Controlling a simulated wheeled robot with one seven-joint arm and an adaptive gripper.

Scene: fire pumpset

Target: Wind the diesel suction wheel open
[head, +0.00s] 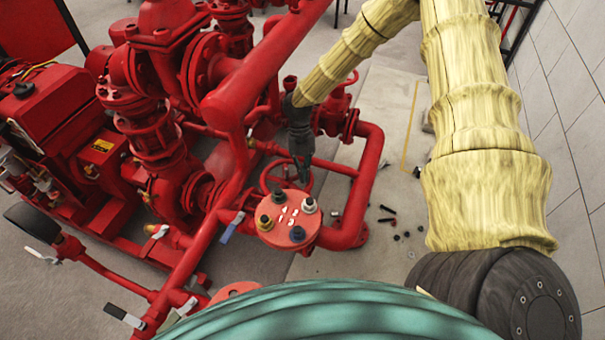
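A red handwheel (267,180) shows low in the pipework near the middle of the head view, just behind a red flange with several bolts. I cannot tell from any label whether it is the diesel suction wheel. My gripper (302,178) is dark and points down at the end of my yellow-sleeved arm. Its tip is over the wheel's far right part; I cannot tell whether it touches the rim. The fingers are small and dark, so their opening is unclear. The flange hides the wheel's near part.
The bolted flange (290,222) stands close in front of the wheel. A thick red pipe (270,62) slants above and left of my gripper. A red pipe (366,185) bends down on the right. Loose dark bits (388,210) lie on the floor. The red pump machinery (60,105) fills the left.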

